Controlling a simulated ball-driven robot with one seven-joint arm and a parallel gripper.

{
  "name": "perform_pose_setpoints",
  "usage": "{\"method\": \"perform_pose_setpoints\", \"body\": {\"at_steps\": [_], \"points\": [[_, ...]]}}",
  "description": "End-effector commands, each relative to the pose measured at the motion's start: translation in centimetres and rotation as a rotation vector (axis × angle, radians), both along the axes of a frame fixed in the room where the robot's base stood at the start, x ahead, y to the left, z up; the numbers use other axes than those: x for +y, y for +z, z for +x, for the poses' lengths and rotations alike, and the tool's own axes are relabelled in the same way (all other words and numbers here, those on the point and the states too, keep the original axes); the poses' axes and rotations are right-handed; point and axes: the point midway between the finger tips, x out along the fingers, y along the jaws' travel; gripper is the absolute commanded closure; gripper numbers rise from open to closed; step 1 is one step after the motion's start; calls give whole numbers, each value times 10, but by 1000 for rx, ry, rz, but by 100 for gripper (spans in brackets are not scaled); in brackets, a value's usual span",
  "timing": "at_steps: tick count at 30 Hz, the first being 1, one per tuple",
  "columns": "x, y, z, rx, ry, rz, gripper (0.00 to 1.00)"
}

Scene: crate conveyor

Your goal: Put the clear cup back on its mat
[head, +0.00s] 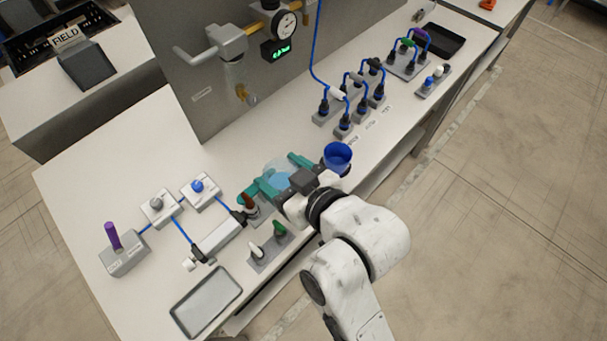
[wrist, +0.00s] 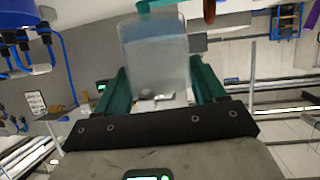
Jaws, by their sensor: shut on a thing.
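My gripper (head: 277,176) has teal fingers and is shut on the clear cup, over the middle of the bench. In the wrist view the clear cup (wrist: 155,62) is a see-through, pale blue-grey vessel between the two teal fingers (wrist: 160,88). In the head view the clear cup (head: 277,170) is a faint pale-blue shape between the fingers, partly hidden by them. I cannot pick out its mat, nor tell whether the cup touches the bench.
A blue cup (head: 337,158) stands close to the right of my gripper. Brown and green handles (head: 279,228) stand close in front. Plugs with blue cables (head: 344,122) are behind right. A grey tray (head: 206,300) lies at the front left. The bench's left back is clear.

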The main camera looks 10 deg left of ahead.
Motion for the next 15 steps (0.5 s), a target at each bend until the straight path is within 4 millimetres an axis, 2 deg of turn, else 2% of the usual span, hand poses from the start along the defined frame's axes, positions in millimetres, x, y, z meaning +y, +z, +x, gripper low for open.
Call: {"method": "perform_pose_setpoints", "body": {"at_steps": [1,6,15], "points": [[-8,-2,11,1,-6,2,66],[-21,-34,30,2,-3,1,66],[-32,-58,45,0,0,1,66]]}}
